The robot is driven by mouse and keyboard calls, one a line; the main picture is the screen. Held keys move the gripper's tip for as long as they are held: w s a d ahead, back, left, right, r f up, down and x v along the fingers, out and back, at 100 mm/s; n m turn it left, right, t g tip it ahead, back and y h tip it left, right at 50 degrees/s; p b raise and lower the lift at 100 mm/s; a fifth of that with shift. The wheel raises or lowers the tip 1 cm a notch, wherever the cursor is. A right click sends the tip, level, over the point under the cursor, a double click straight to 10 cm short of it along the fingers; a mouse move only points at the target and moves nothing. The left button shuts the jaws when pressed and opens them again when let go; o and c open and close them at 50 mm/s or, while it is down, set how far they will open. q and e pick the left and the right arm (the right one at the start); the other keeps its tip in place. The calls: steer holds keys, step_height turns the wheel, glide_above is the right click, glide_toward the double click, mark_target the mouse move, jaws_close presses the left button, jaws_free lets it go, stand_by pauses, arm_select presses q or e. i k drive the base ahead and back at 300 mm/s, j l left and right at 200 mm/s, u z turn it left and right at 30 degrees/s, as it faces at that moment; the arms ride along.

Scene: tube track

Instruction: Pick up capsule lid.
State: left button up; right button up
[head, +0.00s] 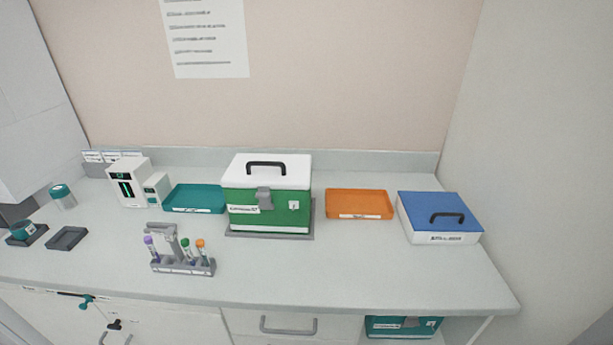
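No part is plainly marked as the capsule lid. A white canister with a teal top (62,195) stands upright at the far left of the counter. A small teal cup-like piece (22,230) sits on a dark square holder at the left edge; I cannot tell whether it is the lid or the capsule body. An empty dark square holder (67,238) lies to its right. Neither of my grippers is in view.
A tube rack (183,267) with several capped tubes stands at front left-centre. A green box with white lid (266,195) is central, between a teal tray (195,198) and an orange tray (359,204). A blue-lidded box (440,218) stands right. Front right counter is clear.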

mark_target(63, 197)
steer(key=u, duration=1.95)
steer(key=i+j+z, duration=0.1)
steer(key=j, duration=0.25)
steer(key=i+j+z, duration=0.1)
steer(key=i+j, duration=0.15)
steer(key=i+j+z, duration=0.1)
steer(key=j, duration=0.35)
steer(key=i+j+z, duration=0.1)
steer(key=j, duration=0.3)
steer(key=i, duration=0.1)
